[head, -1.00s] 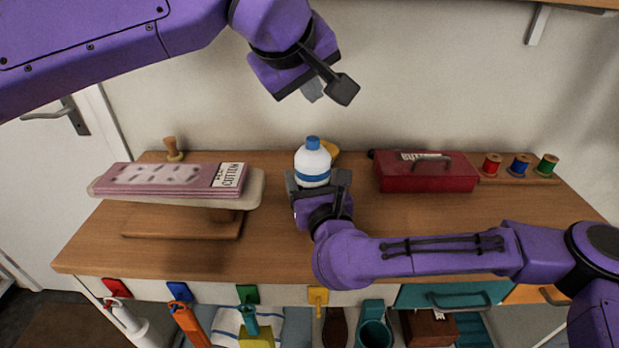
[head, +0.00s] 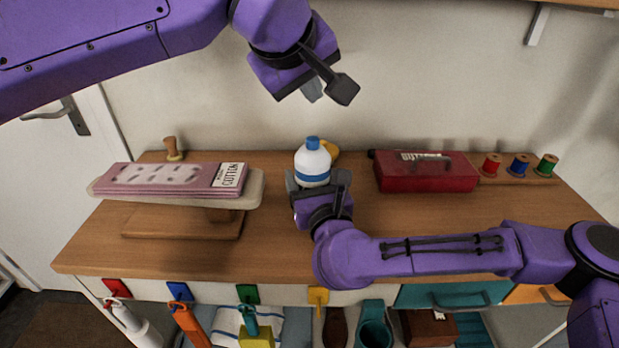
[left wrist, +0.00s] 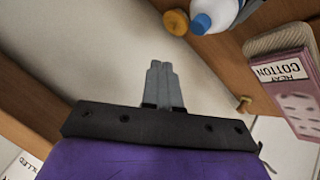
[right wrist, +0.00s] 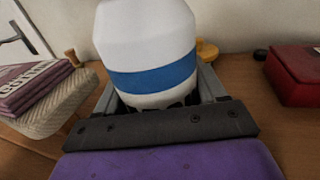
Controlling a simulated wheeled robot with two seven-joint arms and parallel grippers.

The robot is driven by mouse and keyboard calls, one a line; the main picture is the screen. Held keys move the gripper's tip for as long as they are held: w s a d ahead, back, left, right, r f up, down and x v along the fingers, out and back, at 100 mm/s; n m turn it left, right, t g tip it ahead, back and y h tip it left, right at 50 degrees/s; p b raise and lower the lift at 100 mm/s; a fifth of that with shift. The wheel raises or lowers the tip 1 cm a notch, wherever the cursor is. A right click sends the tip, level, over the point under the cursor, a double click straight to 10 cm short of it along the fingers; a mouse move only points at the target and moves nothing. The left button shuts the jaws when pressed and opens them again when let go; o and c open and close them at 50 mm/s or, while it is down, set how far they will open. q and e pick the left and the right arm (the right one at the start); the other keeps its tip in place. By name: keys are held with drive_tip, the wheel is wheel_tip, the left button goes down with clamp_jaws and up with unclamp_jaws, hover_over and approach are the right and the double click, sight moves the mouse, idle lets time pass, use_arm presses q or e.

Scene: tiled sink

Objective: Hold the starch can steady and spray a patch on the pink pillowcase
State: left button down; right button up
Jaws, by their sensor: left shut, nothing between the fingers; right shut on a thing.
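The starch can (head: 312,163) is a white bottle with a blue cap and a blue band, upright at the middle of the wooden table. My right gripper (head: 317,180) is shut around its lower part; the right wrist view shows the can (right wrist: 150,45) between the two fingers. The folded pink pillowcase (head: 150,178) lies on a small pale board (head: 254,190) at the left, with a cotton label on it. My left gripper (head: 328,90) is shut and empty, high above and behind the can. Its fingers are together in the left wrist view (left wrist: 164,85).
A red box (head: 425,176) and a rack with red, blue and green thread spools (head: 520,167) stand at the right. A yellow object (head: 331,150) is partly hidden behind the can. A wooden stamp-like piece (head: 172,148) stands behind the pillowcase. The front middle of the table (head: 270,255) is clear.

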sight(310, 141)
use_arm(q)
drive_tip(key=shift+f, duration=3.45)
